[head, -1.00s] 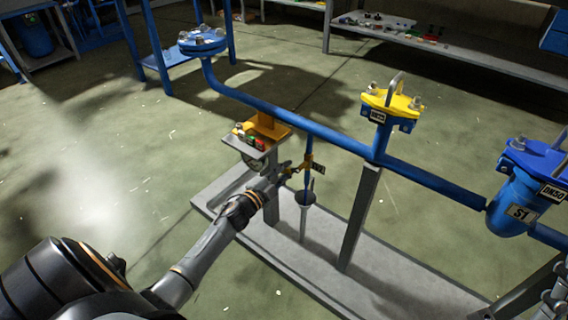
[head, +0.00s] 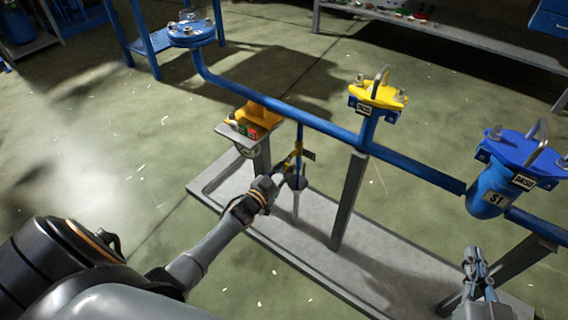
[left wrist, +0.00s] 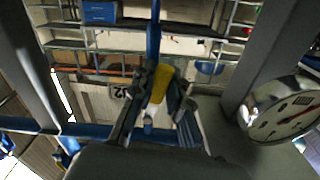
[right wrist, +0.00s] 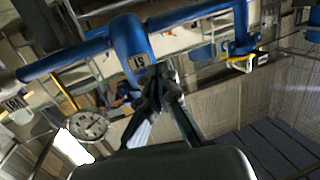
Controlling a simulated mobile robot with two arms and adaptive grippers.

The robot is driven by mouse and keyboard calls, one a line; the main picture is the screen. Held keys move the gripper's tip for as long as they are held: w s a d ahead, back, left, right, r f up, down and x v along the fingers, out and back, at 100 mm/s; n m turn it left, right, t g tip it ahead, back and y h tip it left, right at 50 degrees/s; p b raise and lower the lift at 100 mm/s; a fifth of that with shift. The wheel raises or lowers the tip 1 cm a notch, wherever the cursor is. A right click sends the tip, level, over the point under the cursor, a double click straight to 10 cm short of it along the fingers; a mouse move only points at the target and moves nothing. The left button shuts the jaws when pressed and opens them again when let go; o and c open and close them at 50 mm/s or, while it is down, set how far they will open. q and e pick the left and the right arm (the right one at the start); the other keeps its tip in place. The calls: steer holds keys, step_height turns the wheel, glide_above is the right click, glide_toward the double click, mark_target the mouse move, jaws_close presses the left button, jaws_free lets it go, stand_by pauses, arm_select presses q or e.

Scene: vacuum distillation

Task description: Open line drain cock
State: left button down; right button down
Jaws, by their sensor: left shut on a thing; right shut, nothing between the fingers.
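The line drain cock (head: 299,147) is on a thin blue stub hanging from the long blue pipe (head: 285,112), with a yellow handle (head: 291,160). My left gripper (head: 284,168) is shut on this handle. In the left wrist view the handle (left wrist: 160,82) sits between the left fingers (left wrist: 158,108), in front of the blue stub (left wrist: 153,38). A dark tag (head: 309,155) is beside the cock. My right gripper (head: 474,260) is shut and empty, low at the right, below the blue S1 vessel (head: 490,192); it also shows in the right wrist view (right wrist: 157,75).
A grey funnel (head: 296,184) stands under the stub. A yellow bracket with a small plate (head: 240,132) and a gauge (head: 247,151) are left of the cock. A yellow-topped flange (head: 378,95) and grey posts (head: 348,200) stand to the right on the base plate (head: 330,240).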

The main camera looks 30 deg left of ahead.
arm_select(q)
steer(key=shift+d+n, duration=0.2)
steer(key=shift+n, duration=0.3)
arm_select(e)
steer(key=shift+s+d+f+g, duration=0.15)
steer(key=shift+f+g, duration=0.1)
steer(key=shift+f, duration=0.2)
steer(key=shift+s+d+f+g, duration=0.1)
steer(key=shift+f+g, duration=0.15)
steer(key=shift+f, duration=0.15)
arm_select(q)
steer(key=c, duration=1.3)
jaws_free()
steer(key=shift+s, duration=0.1)
arm_select(e)
steer(key=shift+a, duration=0.1)
arm_select(q)
steer(key=s, duration=0.8)
steer(key=s+a, duration=0.1)
steer(key=s, duration=0.2)
steer(key=shift+s, duration=0.4)
steer(key=shift+d, duration=0.1)
